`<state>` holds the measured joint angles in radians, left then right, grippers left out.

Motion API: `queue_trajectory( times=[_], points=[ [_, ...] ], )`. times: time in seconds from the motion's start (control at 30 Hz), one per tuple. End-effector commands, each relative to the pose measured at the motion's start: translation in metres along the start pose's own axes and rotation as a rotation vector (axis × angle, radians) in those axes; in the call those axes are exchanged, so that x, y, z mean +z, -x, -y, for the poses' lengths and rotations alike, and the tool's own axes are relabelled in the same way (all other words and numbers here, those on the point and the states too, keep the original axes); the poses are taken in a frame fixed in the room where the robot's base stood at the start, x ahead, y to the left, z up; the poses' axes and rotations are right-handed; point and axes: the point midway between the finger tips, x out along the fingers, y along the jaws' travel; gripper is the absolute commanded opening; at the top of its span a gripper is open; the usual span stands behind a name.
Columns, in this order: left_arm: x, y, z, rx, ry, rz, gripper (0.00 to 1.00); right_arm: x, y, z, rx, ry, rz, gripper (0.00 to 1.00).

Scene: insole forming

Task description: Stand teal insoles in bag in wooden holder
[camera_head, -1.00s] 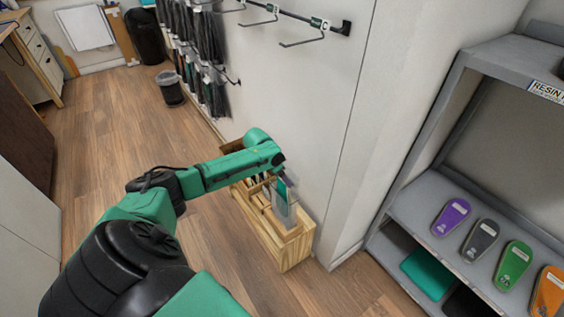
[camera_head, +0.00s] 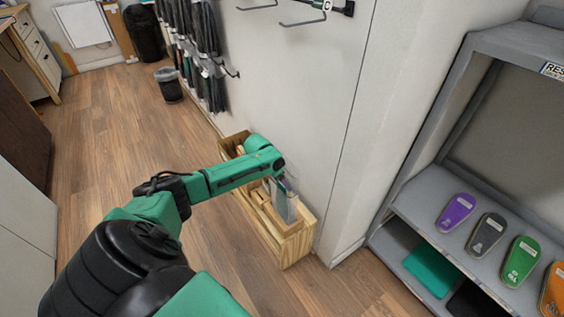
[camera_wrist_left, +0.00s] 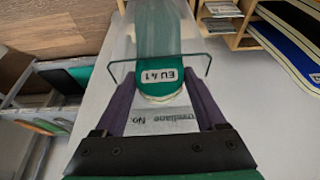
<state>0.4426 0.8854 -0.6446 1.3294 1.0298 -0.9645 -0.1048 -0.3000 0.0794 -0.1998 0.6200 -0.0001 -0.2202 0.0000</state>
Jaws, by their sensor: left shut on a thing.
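My left gripper (camera_head: 286,181) is shut on a clear bag (camera_head: 282,204) and holds it over the near end of the wooden holder (camera_head: 293,251) on the floor by the wall. The left wrist view shows the purple fingers of the gripper (camera_wrist_left: 160,92) on either side of the bag (camera_wrist_left: 158,40). Inside it is a teal insole (camera_wrist_left: 163,76) labelled EU 41. The bag hangs roughly upright in the head view; whether its lower end is inside a slot is hidden. Part of the wooden holder (camera_wrist_left: 241,28) also shows at the upper right of the wrist view. My right gripper is out of view.
A grey shelf (camera_head: 424,197) at the right carries purple (camera_head: 457,211), grey (camera_head: 486,234), green (camera_head: 520,261) and orange insoles. The white wall (camera_head: 290,100) with hooks stands close behind the holder. The wooden floor (camera_head: 110,150) at the left is clear.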

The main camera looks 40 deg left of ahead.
Motion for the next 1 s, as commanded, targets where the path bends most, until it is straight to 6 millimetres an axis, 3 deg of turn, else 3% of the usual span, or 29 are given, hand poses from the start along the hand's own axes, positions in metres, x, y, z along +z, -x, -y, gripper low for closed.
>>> queue_trajectory(
  times=[0.03, 0.07, 0.1, 0.13, 0.37, 0.5, 0.67, 0.9, 1.0],
  points=[
    [0.000, 0.000, 0.000, 0.000, 0.000, 0.000, 0.00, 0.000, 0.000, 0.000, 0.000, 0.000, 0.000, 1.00],
    [0.000, 0.000, 0.000, 0.000, 0.000, 0.000, 0.76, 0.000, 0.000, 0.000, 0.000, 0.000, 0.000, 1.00],
    [0.000, 0.000, 0.000, 0.000, 0.000, 0.000, 0.92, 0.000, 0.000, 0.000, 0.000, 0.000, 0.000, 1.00],
    [0.000, 0.000, 0.000, 0.000, 0.000, 0.000, 1.00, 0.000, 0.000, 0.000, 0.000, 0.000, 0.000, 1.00],
    [0.000, 0.001, 0.000, 0.000, 0.000, 0.000, 1.00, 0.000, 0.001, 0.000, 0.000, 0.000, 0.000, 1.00],
    [0.000, 0.012, 0.001, -0.001, 0.000, 0.001, 1.00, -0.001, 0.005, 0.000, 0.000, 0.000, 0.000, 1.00],
    [0.000, 0.048, 0.001, -0.002, -0.002, 0.002, 1.00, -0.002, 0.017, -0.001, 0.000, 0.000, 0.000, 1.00],
    [0.000, 0.117, 0.001, -0.003, -0.004, 0.004, 1.00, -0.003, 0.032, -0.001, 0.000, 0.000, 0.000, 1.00],
    [0.001, 0.136, 0.001, -0.004, -0.003, 0.004, 1.00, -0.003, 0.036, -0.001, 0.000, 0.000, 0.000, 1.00]
  ],
)
